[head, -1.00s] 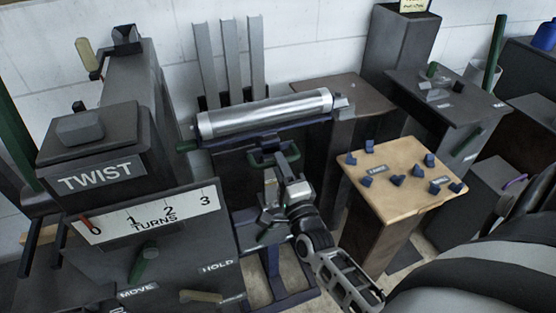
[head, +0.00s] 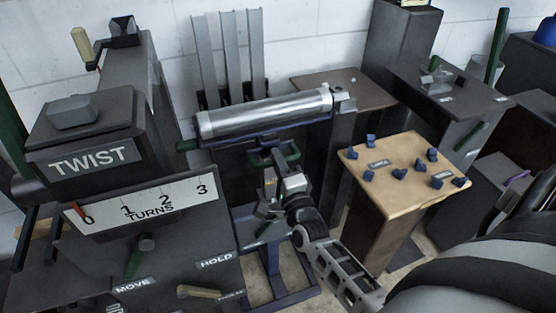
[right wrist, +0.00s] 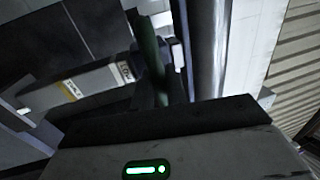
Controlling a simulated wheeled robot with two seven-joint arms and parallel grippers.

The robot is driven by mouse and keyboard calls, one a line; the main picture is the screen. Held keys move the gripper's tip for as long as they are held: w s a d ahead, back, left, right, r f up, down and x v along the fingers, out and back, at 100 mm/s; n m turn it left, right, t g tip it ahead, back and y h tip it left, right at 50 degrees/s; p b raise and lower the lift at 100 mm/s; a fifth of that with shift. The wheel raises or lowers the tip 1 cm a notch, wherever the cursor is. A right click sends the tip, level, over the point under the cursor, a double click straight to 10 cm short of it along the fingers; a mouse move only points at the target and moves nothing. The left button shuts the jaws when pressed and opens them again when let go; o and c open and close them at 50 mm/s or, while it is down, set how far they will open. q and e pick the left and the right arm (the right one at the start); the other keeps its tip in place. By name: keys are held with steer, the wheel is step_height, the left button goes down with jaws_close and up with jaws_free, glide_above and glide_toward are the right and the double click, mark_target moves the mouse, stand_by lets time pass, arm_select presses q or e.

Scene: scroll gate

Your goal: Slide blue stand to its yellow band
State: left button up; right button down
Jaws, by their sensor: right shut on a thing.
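The blue stand (head: 273,260) is in the middle of the head view, a dark blue frame with a post and floor-level base. A silver cylinder (head: 262,114) lies across its top bar. My right gripper (head: 270,168) is at the green handle (head: 291,152) on the stand's near side and is shut on it. In the right wrist view a green bar (right wrist: 150,45) rises just beyond the gripper body. I cannot make out a yellow band on the floor near the stand. My left gripper is out of view.
The TWIST box (head: 88,155) with its TURNS scale stands close on the left. A wooden-topped table (head: 400,207) with several small blue pieces stands on the right. Upright grey channels (head: 229,55) stand behind the cylinder. Little floor is free around the base.

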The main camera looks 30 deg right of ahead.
arm_select(q)
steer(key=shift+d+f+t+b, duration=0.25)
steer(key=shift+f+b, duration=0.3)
steer(key=shift+b, duration=0.7)
arm_select(e)
step_height(320, 180, down, 6)
steer(key=shift+r, duration=0.2)
steer(key=c, duration=1.5)
jaws_free()
steer(key=shift+s, duration=0.1)
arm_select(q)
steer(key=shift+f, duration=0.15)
arm_select(e)
steer(key=v, duration=1.5)
steer(key=shift+s, duration=0.4)
steer(key=shift+a, duration=0.1)
